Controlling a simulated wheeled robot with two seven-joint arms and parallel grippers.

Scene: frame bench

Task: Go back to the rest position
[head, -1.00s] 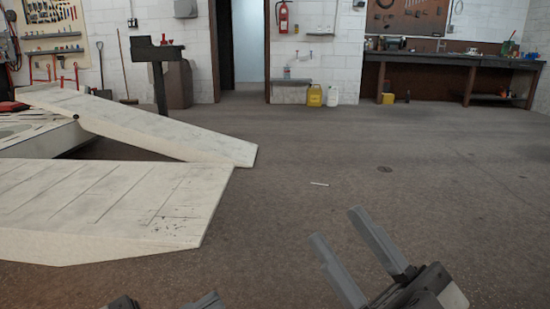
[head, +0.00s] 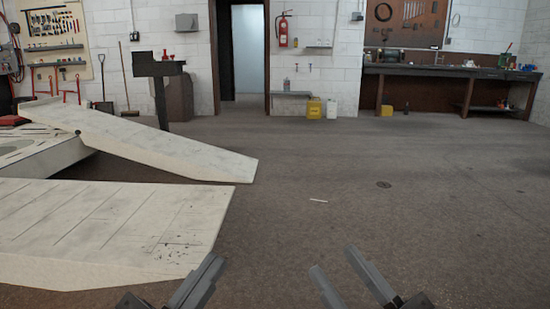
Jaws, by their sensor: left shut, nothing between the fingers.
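My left gripper (head: 215,262) is at the bottom edge of the head view, left of centre. Its two grey fingers lie together, shut with nothing between them. My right gripper (head: 333,260) is at the bottom edge, right of centre. Its two grey fingers stand apart, open, with only floor seen between them. Both grippers point up and inward in the picture. The rest of both arms is mostly outside the frame.
Two pale ramps, a near one (head: 110,235) and a far one (head: 160,148), lie at the left. A dark stand (head: 160,90) is behind them. A workbench (head: 445,73) stands at the back right. A small white strip (head: 318,200) lies on the otherwise open floor.

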